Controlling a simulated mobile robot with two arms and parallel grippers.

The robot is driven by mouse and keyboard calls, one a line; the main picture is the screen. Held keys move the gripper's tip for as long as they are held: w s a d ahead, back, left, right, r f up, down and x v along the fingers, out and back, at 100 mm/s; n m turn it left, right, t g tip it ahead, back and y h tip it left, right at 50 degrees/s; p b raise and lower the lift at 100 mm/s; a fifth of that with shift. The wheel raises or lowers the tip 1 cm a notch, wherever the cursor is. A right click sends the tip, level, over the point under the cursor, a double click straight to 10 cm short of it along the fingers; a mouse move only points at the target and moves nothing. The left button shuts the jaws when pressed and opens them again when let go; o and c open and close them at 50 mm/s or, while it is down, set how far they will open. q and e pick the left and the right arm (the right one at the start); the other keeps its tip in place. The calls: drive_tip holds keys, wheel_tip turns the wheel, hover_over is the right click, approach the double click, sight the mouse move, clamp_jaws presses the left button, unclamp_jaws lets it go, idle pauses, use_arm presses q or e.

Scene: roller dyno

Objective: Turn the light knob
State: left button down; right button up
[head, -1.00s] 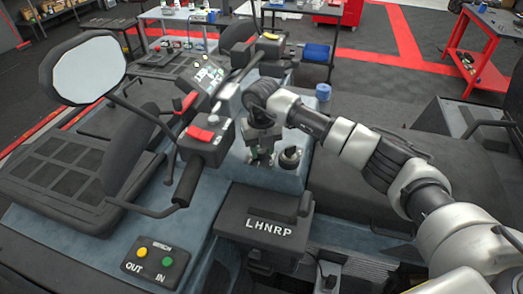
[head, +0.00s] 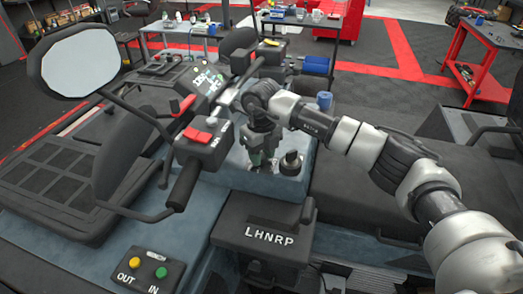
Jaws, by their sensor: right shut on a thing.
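My right gripper (head: 263,160) reaches down from the right onto the blue console panel of the vehicle. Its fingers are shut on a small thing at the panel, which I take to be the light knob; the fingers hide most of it. A round black knob (head: 291,162) stands on the same panel, just right of the gripper and apart from it. My left gripper is not in view.
A handlebar grip (head: 184,186) and a red switch (head: 197,135) are close left of the gripper. A mirror (head: 80,62) stands at upper left. The LHNRP shifter box (head: 265,222) lies in front. A black seat (head: 385,205) is at right.

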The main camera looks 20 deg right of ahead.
drive_tip(key=o, duration=0.9)
wheel_tip(320, 180, up, 11)
drive_tip(key=shift+b, duration=1.2)
drive_tip(key=shift+r, duration=0.1)
